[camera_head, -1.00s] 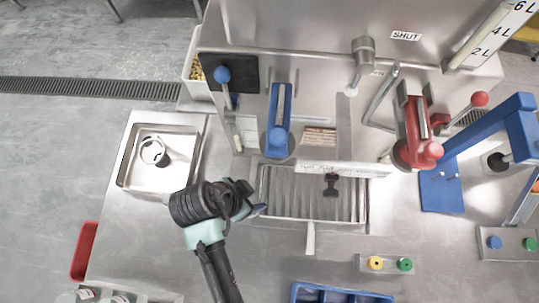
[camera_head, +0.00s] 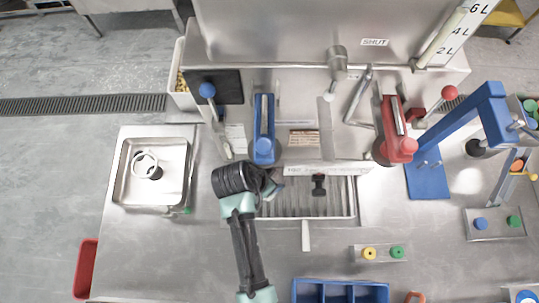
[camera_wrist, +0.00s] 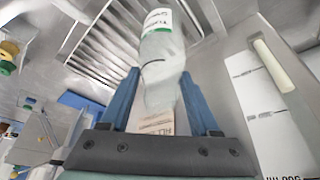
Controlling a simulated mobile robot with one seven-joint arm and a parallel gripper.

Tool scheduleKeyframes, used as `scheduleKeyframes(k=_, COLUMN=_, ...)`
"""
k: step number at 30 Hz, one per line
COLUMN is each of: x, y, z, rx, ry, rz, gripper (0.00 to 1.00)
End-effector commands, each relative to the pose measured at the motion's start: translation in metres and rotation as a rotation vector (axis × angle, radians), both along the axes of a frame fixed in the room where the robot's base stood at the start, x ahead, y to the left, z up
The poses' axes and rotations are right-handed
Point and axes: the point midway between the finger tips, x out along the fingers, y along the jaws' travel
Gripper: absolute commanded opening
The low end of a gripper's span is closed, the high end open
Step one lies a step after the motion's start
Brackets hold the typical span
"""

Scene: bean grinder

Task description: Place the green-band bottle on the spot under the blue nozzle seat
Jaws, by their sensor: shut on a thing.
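The green-band bottle (camera_wrist: 160,72) is a pale bottle with a white label and a green band. In the wrist view it sits between the two blue fingers of my gripper (camera_wrist: 163,108), which is shut on it. In the head view my gripper (camera_head: 271,186) is at the left end of the slatted drip tray (camera_head: 336,207), just below the blue nozzle seat (camera_head: 264,130). My wrist hides most of the bottle there. The spot under the blue seat is largely covered, and I cannot tell whether the bottle touches the tray.
A red seat (camera_head: 395,135) stands to the right, with a blue frame (camera_head: 455,125) beyond it. A black-handled piece (camera_head: 319,184) is on the tray. A steel sink (camera_head: 172,160) lies left and a blue bin (camera_head: 341,284) in front. Bare steel counter lies between sink and bin.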

Motion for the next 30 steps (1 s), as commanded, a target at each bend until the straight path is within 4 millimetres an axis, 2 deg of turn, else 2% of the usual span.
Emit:
scheduleKeyframes(k=3, x=0.0, y=0.0, z=-0.004, rx=0.0, ry=0.0, rz=0.0, gripper=0.0)
scheduleKeyframes(k=4, x=0.0, y=0.0, z=-0.004, rx=0.0, ry=0.0, rz=0.0, gripper=0.64)
scheduleKeyframes(k=9, x=0.0, y=0.0, z=-0.003, rx=0.0, ry=0.0, rz=0.0, gripper=0.93)
scheduleKeyframes(k=20, x=-0.001, y=0.001, z=0.002, rx=0.0, ry=0.0, rz=0.0, gripper=0.93)
scheduleKeyframes(k=23, x=-0.003, y=0.004, z=0.011, rx=0.001, ry=-0.002, rz=0.001, gripper=0.93)
scheduleKeyframes(k=30, x=-0.013, y=0.014, z=0.044, rx=0.0, ry=-0.003, rz=0.0, gripper=0.93)
